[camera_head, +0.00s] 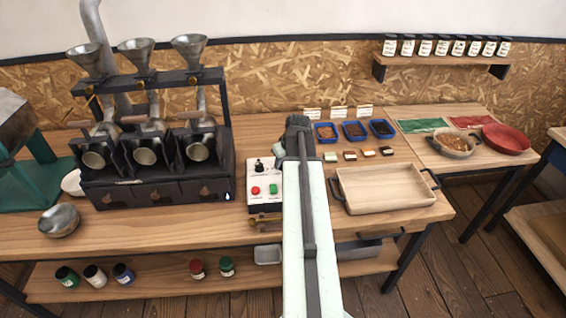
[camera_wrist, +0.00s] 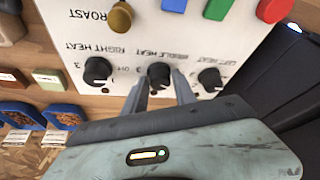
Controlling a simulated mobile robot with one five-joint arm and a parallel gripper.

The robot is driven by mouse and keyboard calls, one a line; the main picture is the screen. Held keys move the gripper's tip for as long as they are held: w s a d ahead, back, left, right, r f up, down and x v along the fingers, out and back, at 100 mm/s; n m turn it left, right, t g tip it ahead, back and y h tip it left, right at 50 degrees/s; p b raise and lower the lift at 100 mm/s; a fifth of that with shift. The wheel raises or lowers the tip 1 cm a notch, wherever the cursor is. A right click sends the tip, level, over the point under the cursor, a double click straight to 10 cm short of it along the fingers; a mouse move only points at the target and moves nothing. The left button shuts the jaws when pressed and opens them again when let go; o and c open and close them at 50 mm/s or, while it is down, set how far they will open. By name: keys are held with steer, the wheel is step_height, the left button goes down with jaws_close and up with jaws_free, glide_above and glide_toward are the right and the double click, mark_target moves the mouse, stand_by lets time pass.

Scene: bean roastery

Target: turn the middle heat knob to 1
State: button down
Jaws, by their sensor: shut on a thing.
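The white control panel (camera_head: 262,196) stands on the bench right of the roaster; my arm hides its right part in the head view. In the wrist view it appears upside down, with three black knobs in a row. The middle heat knob (camera_wrist: 159,74) sits between the fingertips of my gripper (camera_wrist: 160,79), which is shut on it. The right heat knob (camera_wrist: 97,70) is to its left and the left heat knob (camera_wrist: 210,78) to its right, both untouched. My fingers partly cover the markings around the middle knob, and I cannot read its setting.
A three-drum roaster (camera_head: 158,170) stands left of the panel. A wooden tray (camera_head: 385,201) lies right of my arm, with blue bean trays (camera_head: 354,131) behind. A brass knob (camera_wrist: 119,17), green button (camera_wrist: 218,9) and red button (camera_wrist: 273,10) are also on the panel.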

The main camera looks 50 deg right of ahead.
steer(key=m+h, duration=0.1)
steer(key=m, duration=0.2)
steer(key=shift+a+m+g, duration=0.15)
steer(key=shift+m+g, duration=0.15)
steer(key=shift+g, duration=0.1)
steer(key=shift+w+m+g+h, duration=0.1)
steer(key=shift+m+g+h, duration=0.45)
steer(key=shift+m, duration=1.35)
steer(key=c, duration=1)
jaws_free()
steer(key=shift+r, duration=0.1)
steer(key=p+v, duration=0.7)
steer(key=shift+a+r, duration=0.2)
